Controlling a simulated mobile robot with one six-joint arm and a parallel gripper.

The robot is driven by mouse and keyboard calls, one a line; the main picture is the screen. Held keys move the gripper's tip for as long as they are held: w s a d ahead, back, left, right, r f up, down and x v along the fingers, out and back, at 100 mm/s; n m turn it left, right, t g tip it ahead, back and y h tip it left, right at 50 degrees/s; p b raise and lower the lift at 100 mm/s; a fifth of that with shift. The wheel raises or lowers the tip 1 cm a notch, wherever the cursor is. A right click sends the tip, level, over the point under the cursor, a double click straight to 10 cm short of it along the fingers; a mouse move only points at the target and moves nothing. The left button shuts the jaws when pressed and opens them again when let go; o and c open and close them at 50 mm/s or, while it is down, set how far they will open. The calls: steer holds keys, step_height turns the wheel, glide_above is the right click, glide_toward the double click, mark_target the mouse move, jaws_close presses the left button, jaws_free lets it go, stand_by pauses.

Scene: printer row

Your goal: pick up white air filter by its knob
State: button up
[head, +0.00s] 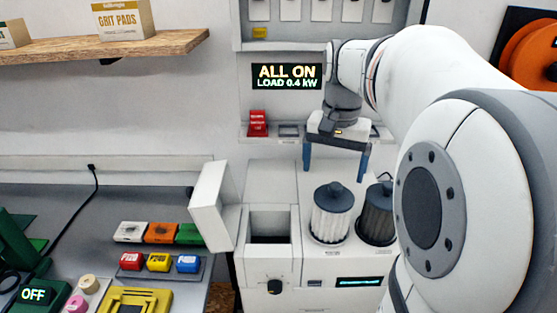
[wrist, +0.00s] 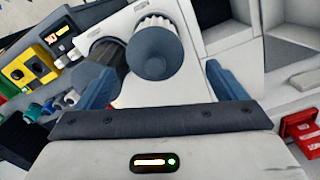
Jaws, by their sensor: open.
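The white air filter (head: 332,225) is a pleated upright cylinder with a dark grey top and knob (head: 334,189). It stands on the light machine, right of an open square bay. In the wrist view its grey top (wrist: 152,55) faces me, with white pleats (wrist: 153,22) at the rim. My gripper (head: 335,162) is open and empty above the filter, its blue fingers spread wide and pointing down. In the wrist view my gripper (wrist: 161,77) has a finger on either side, with the filter top beyond and between them, apart from both.
A dark filter (head: 376,220) stands close at the white one's right, partly behind my arm; it also shows in the wrist view (wrist: 108,62). The open bay (head: 268,239) has a raised white lid (head: 210,205) at its left. A red switch (head: 257,122) sits on a ledge behind.

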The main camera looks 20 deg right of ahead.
mark_target(336, 185)
steer(key=shift+o, duration=0.7)
steer(key=shift+w+d, duration=0.25)
steer(key=shift+d, duration=0.15)
steer(key=f, duration=0.4)
steer(key=d+f+p, duration=0.1)
steer(key=f, duration=0.1)
steer(key=shift+w+f, duration=0.1)
steer(key=shift+w, duration=0.1)
steer(key=shift+f, duration=0.55)
steer(key=shift+c, duration=0.5)
steer(key=c, duration=1.2)
